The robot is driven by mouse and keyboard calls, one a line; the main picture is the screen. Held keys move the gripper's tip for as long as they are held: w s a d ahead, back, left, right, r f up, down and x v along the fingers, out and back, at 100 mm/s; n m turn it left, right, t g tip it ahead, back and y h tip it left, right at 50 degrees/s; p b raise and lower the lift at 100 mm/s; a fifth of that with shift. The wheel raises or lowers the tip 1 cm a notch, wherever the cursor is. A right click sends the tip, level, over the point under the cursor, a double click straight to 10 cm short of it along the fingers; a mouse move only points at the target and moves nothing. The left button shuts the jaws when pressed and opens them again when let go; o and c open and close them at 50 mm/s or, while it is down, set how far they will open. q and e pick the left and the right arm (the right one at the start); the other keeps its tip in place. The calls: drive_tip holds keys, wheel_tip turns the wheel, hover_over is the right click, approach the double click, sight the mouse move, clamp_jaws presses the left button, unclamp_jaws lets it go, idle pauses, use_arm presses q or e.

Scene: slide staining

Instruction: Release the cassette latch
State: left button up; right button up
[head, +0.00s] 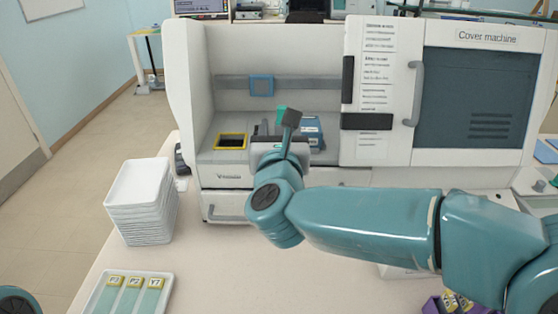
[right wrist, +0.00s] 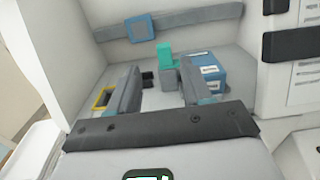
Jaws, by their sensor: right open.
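The blue cassette (right wrist: 208,73) with white labels sits inside the open bay of the machine; it also shows in the head view (head: 312,128). A teal latch tab (right wrist: 165,48) stands on its left side, with a grey block below it. My right gripper (right wrist: 160,77) reaches into the bay, its two grey fingers apart and nothing between them. The tab lies just beyond the fingertips; I cannot tell whether they touch. In the head view my right wrist hides the lower part of this area. My left gripper is out of view.
A yellow-framed slot (head: 230,141) lies left of the gripper, and a blue square (head: 261,85) is on the bay's back wall. The cover machine door (head: 475,95) is at right. Stacked white trays (head: 144,195) and a slide tray (head: 97,301) stand at left.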

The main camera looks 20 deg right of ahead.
drive_tip(key=b+v, duration=0.1)
drive_tip(key=v, duration=0.7)
drive_tip(key=shift+s+b, duration=0.25)
drive_tip(key=shift+b, duration=0.1)
drive_tip(key=shift+a, duration=0.1)
